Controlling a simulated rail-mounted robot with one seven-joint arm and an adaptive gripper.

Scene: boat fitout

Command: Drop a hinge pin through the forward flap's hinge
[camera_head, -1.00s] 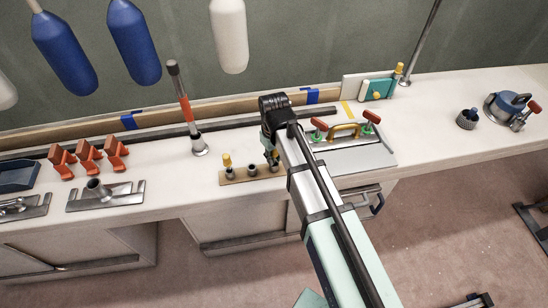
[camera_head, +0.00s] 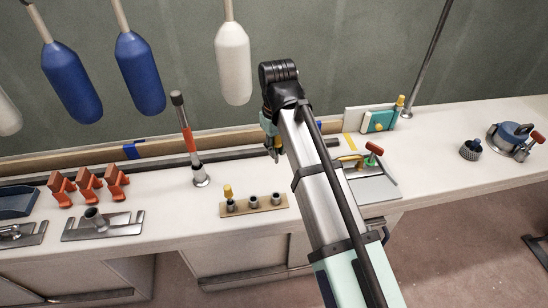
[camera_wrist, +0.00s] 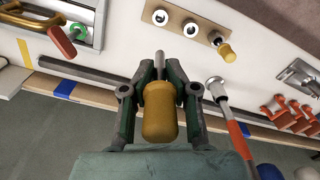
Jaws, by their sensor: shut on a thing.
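My gripper (camera_head: 273,152) is raised above the bench, behind the pin holder. In the wrist view my gripper (camera_wrist: 160,78) is shut on a hinge pin (camera_wrist: 160,112) by its yellow head, with the grey shank pointing away between the fingers. The pin holder (camera_head: 264,208) is a tan strip with three sockets. A second yellow-headed pin (camera_head: 228,192) stands in its left socket; the other two are empty. The flap panel (camera_head: 374,190), with a yellow handle (camera_head: 350,157) and a red-handled fitting (camera_head: 373,149), lies right of my arm. My arm partly hides it, and its hinge is unclear.
An orange-and-grey upright tool (camera_head: 187,138) stands left of my gripper. Orange clamps (camera_head: 90,185) are farther left. A teal block (camera_head: 378,121) and a grey post (camera_head: 423,60) stand at the back right. White and blue fenders (camera_head: 233,63) hang behind. Bench around the holder is clear.

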